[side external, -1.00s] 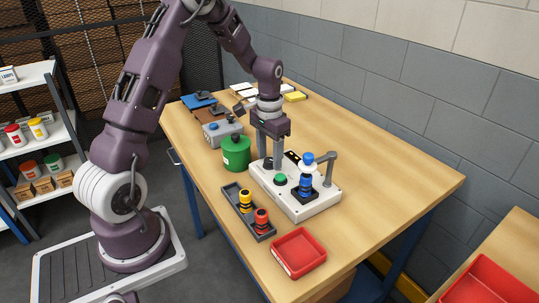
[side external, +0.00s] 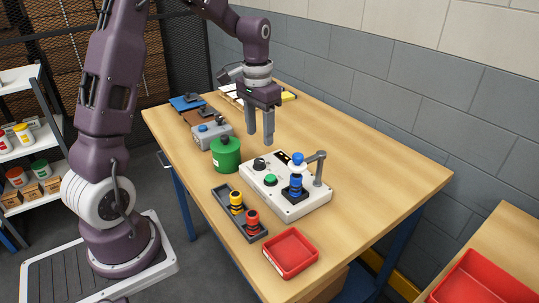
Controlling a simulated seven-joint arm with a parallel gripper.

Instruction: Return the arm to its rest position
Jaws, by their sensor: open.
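My gripper (side external: 261,136) hangs fingers-down above the table, behind the white stacker unit (side external: 312,205). Its two fingers are apart with nothing visible between them. The stacker unit has a black knob (side external: 259,164), a green button (side external: 270,180) and a grey bent post (side external: 318,170). A stack of blue and white pieces (side external: 296,182) with a blue top stands on a dark base on the unit. My gripper is clear of the unit and the stack.
A green canister (side external: 226,155) stands left of the unit, near my gripper. A dark tray (side external: 246,222) holds a yellow-black piece (side external: 236,201) and a red-black piece (side external: 252,221). An empty red tray (side external: 291,253) lies in front. The table's right side (side external: 390,165) is clear.

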